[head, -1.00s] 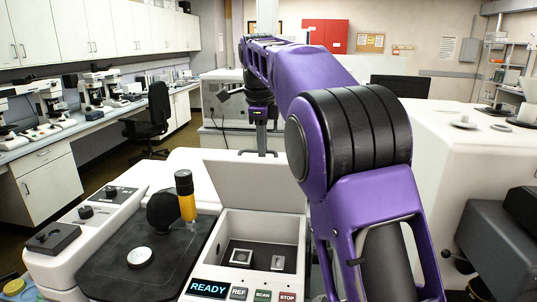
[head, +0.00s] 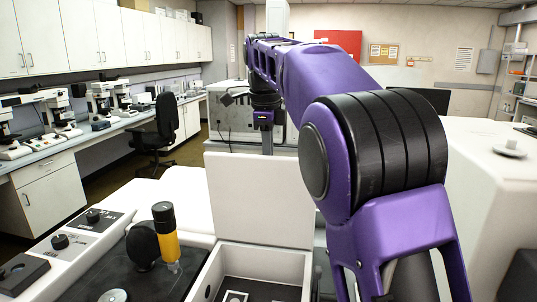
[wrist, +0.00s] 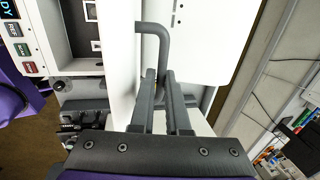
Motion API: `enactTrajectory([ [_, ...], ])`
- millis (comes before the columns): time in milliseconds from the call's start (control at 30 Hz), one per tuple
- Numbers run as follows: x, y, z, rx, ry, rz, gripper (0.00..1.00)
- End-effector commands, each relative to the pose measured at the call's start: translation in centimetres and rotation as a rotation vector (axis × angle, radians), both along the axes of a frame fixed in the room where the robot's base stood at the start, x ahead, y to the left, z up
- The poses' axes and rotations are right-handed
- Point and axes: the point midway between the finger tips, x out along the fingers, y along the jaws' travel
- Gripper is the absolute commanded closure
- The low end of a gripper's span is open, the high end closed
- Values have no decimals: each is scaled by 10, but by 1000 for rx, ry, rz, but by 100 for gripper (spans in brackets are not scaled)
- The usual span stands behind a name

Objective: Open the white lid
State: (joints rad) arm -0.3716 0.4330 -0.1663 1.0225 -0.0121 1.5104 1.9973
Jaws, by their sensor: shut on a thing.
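The white lid (head: 262,200) stands raised, close to upright, at the back of the white instrument's open compartment in the head view. In the wrist view the lid (wrist: 205,45) is a pale panel with a bent grey handle (wrist: 152,28). My gripper (wrist: 163,78) is shut on this handle, with one finger on each side of it. In the head view my gripper (head: 267,143) is behind the lid's top edge, and the lid hides the handle there.
The open compartment (head: 298,262) shows a dark floor with a small pale-framed piece. Left of it are a black plate with a yellow-and-black eyepiece (head: 164,232) and a knob panel (head: 75,238). A black chair (head: 160,135) and microscopes on a bench stand further left.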

Motion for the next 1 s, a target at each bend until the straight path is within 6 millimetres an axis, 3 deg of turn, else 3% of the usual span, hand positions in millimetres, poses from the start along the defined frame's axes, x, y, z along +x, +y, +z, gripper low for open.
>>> enactTrajectory([
  [367,-1,-1,-6,-4,14,0,100],
  [400,-1,-1,-6,-4,14,0,79],
  [533,-1,0,-4,-3,10,0,56],
  [833,-1,0,1,0,4,1,56],
  [1000,-4,1,23,0,1,1,56],
])
